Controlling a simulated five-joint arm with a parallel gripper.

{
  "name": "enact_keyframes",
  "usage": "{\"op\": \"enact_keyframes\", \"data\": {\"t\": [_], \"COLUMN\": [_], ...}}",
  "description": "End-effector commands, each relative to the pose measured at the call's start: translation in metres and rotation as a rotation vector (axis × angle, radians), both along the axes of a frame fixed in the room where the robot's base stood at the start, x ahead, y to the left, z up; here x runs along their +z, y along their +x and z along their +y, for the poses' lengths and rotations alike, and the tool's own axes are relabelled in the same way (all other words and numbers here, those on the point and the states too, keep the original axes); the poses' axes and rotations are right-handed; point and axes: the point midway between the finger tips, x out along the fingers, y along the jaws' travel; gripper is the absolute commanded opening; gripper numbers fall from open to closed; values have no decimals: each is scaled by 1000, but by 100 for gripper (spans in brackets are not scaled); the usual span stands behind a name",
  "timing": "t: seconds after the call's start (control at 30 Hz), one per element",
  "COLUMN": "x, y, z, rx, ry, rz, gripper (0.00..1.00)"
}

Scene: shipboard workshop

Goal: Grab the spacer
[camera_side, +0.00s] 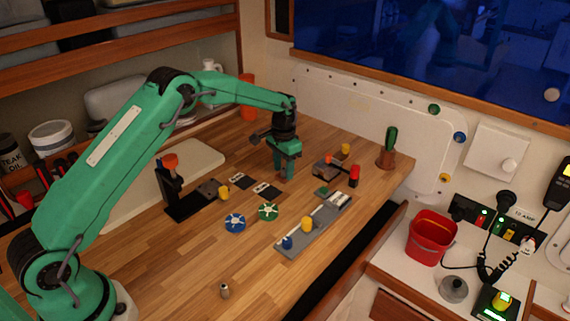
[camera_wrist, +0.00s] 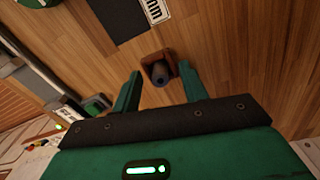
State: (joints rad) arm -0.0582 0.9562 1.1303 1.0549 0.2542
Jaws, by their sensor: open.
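My gripper (camera_side: 284,174) points down low over the middle of the wooden table. In the wrist view its two green fingers (camera_wrist: 160,90) are apart. A small dark cylinder with a dark round end (camera_wrist: 159,75) stands against or in a reddish-brown piece (camera_wrist: 164,61), between and just beyond the fingertips. It is likely the spacer, but I cannot be sure. The side view does not show it clearly behind the fingers. A small metallic cylinder (camera_side: 225,290) stands alone near the table's front.
Dark cards (camera_side: 266,190), a blue wheel (camera_side: 235,222) and a green wheel (camera_side: 268,211) lie left of and in front of my gripper. A grey rail fixture (camera_side: 315,222) lies to the right. A black stand (camera_side: 180,205) is at left. The table's front left is mostly clear.

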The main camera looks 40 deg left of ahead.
Motion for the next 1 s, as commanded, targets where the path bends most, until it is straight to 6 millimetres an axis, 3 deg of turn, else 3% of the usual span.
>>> {"op": "enact_keyframes", "data": {"t": [0.23, 0.4, 0.47, 0.77, 1.0], "x": [0, 0, 0, 1, 12], "y": [0, 0, 0, 0, 0], "z": [0, 0, 0, 0, 0], "rx": [0, 0, 0, 0, 0], "ry": [0, 0, 0, 0, 0], "rz": [0, 0, 0, 0, -1], "gripper": [41, 8, 0, 0, 0]}}
